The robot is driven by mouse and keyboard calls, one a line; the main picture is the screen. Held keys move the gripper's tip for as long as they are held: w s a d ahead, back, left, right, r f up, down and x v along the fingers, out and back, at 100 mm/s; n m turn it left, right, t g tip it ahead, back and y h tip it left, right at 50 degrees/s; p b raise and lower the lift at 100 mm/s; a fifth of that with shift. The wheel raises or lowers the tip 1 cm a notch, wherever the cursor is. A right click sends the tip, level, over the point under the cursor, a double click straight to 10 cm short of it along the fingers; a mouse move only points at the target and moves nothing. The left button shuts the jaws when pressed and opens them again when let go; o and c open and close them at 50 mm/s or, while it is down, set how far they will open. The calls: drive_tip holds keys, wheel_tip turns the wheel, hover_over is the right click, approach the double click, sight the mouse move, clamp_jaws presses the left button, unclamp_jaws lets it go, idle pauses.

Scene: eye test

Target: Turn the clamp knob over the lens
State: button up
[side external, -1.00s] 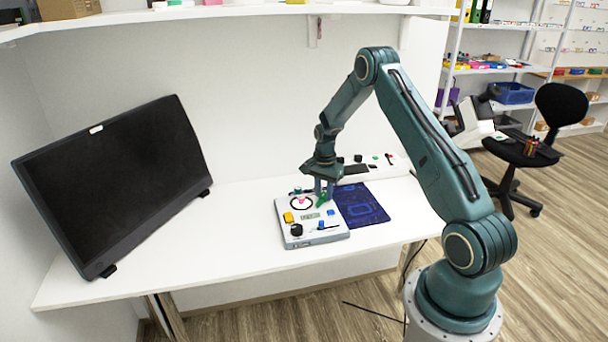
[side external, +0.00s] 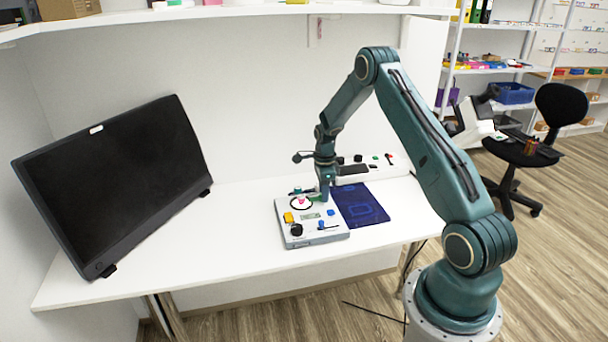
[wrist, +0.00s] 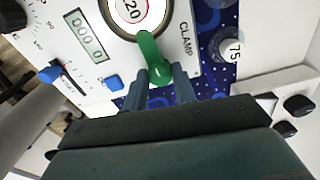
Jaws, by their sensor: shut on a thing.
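The green clamp knob (wrist: 148,48) is a long handle in the wrist view, beside the printed word CLAMP. Its upper end overlaps the dark rim of the round lens (wrist: 128,12), which shows part of a number inside a red ring. My gripper (wrist: 161,77) is shut on the knob's near end, one finger on each side. In the side view my gripper (side external: 325,197) is low over the right back part of the grey-white panel box (side external: 318,239). The knob is mostly hidden there by the fingers.
The panel has a display (wrist: 88,40), a blue slider (wrist: 50,73), a blue button (wrist: 114,83) and a black knob (side external: 296,229). A dark blue mat (side external: 366,207) lies to its right. A large black monitor (side external: 115,185) stands left. The front left table is clear.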

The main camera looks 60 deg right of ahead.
drive_tip(key=shift+r+m, duration=0.1)
drive_tip(key=shift+m, duration=0.3)
drive_tip(key=o, duration=0.7)
drive_tip(key=shift+r, duration=0.1)
wheel_tip(320, 180, up, 14)
drive_tip(key=shift+f, duration=0.2)
idle(0.3)
